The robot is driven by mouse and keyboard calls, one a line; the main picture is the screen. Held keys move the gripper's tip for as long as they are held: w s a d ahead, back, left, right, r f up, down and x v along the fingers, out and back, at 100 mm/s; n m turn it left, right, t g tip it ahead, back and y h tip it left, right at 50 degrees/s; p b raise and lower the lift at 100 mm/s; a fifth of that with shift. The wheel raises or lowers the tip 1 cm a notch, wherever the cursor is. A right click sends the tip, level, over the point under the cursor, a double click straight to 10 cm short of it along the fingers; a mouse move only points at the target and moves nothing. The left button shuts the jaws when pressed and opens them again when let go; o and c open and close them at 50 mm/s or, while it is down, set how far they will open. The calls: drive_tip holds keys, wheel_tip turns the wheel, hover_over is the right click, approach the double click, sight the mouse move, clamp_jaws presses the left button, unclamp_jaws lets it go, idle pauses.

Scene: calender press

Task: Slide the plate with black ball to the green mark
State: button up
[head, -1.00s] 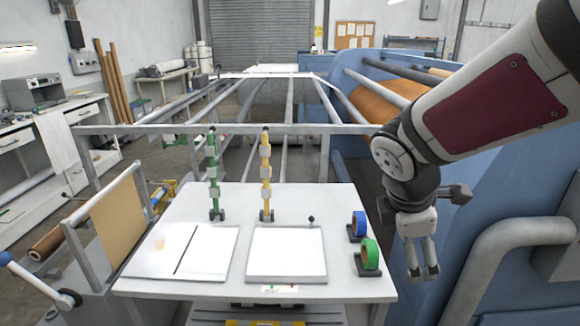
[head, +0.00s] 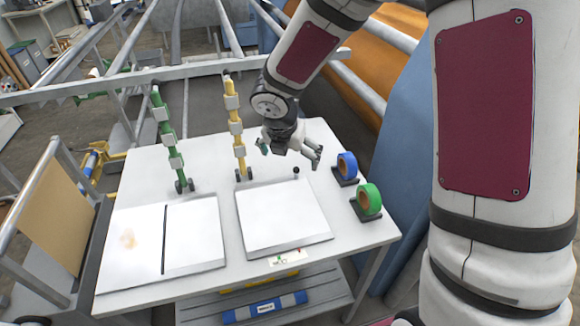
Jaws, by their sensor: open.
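The white plate with the black ball (head: 283,222) lies flat on the right half of the white table. Its small black ball (head: 296,170) stands up at the plate's back edge. A small label (head: 286,258) at the table's front edge carries a green mark and a red mark, both tiny at this size. My gripper (head: 290,153) is open and empty, its fingers spread wide. In the picture it is just behind and above the black ball, apart from it. The exact height gap cannot be told.
A second white plate (head: 195,235) with a dark slot lies to the left. A green post (head: 167,135) and a yellow post (head: 234,125) stand behind. Blue (head: 347,165) and green (head: 368,199) tape rolls sit at the table's right edge.

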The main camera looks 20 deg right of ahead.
sight(287, 181)
drive_tip(key=x, duration=1.1)
drive_tip(key=shift+d, duration=0.1)
drive_tip(key=shift+c, duration=0.6)
drive_tip(key=shift+s, duration=0.1)
drive_tip(key=c, duration=2.2)
drive_tip(key=shift+c, duration=0.2)
drive_tip(key=shift+a+b, duration=0.2)
drive_tip(key=shift+b, duration=0.1)
drive_tip(key=shift+a+f, duration=0.1)
drive_tip(key=shift+a, duration=1.25)
drive_tip(key=shift+s+d, duration=0.1)
drive_tip(key=shift+d, duration=0.15)
